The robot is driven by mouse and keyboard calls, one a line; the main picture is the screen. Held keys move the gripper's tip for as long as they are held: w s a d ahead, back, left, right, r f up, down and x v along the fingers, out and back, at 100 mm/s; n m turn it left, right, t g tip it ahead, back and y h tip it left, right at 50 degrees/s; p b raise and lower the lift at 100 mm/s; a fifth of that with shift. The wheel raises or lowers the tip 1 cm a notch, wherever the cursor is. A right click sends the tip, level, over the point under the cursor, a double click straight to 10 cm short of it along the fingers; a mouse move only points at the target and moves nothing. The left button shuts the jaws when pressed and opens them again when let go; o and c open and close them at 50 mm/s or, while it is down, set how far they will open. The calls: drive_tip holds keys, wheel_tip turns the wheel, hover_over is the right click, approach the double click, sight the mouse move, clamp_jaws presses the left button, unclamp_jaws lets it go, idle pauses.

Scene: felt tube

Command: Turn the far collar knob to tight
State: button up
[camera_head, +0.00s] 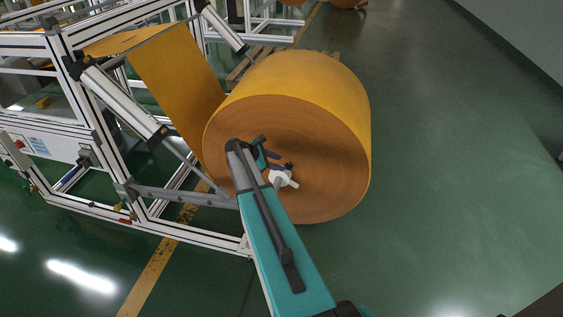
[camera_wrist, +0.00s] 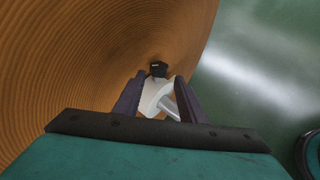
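A white collar fitting (camera_head: 284,179) with a handle-like arm sits at the centre of the flat end of a large orange felt roll (camera_head: 320,80). My gripper (camera_head: 277,168) is at this fitting. In the wrist view, its two dark purple fingers (camera_wrist: 158,92) stand on either side of the white fitting (camera_wrist: 150,98), which fills most of the gap between them. I cannot tell whether the fingers press on it. I cannot tell the knob's turned position. No second collar shows; the roll's other end is hidden.
A silver profile frame (camera_head: 180,235) stands left of the roll, with an orange felt web (camera_head: 175,75) running up over it. A yellow floor line (camera_head: 160,265) passes under the frame. The green floor (camera_head: 450,190) to the right is clear.

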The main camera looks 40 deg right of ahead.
drive_tip(key=shift+p+v, duration=0.3)
drive_tip(key=shift+v, duration=0.65)
drive_tip(key=s+a+f+m+t+y, duration=0.1)
drive_tip(key=s+a+f+m+y, duration=0.2)
drive_tip(key=a, duration=1.1)
drive_tip(key=s+a+f+m+y, duration=0.2)
drive_tip(key=s+a+f+m, duration=0.15)
drive_tip(key=a, duration=1.15)
drive_tip(key=s+a+f+m+t+y, duration=0.1)
drive_tip(key=s+a+f+m+y, duration=0.25)
drive_tip(key=a, duration=1.05)
drive_tip(key=s+a+f+g, duration=0.1)
drive_tip(key=s+a+f, duration=0.1)
drive_tip(key=s+f, duration=0.3)
drive_tip(key=s+a+f+g, duration=0.2)
drive_tip(key=s+f, duration=0.3)
drive_tip(key=s, duration=0.7)
drive_tip(key=s+a+f+m+g, duration=0.1)
drive_tip(key=s+a+f+g, duration=0.1)
drive_tip(key=s+f, duration=0.4)
drive_tip(key=s+y, duration=0.1)
drive_tip(key=s, duration=0.2)
drive_tip(key=shift+s, duration=0.2)
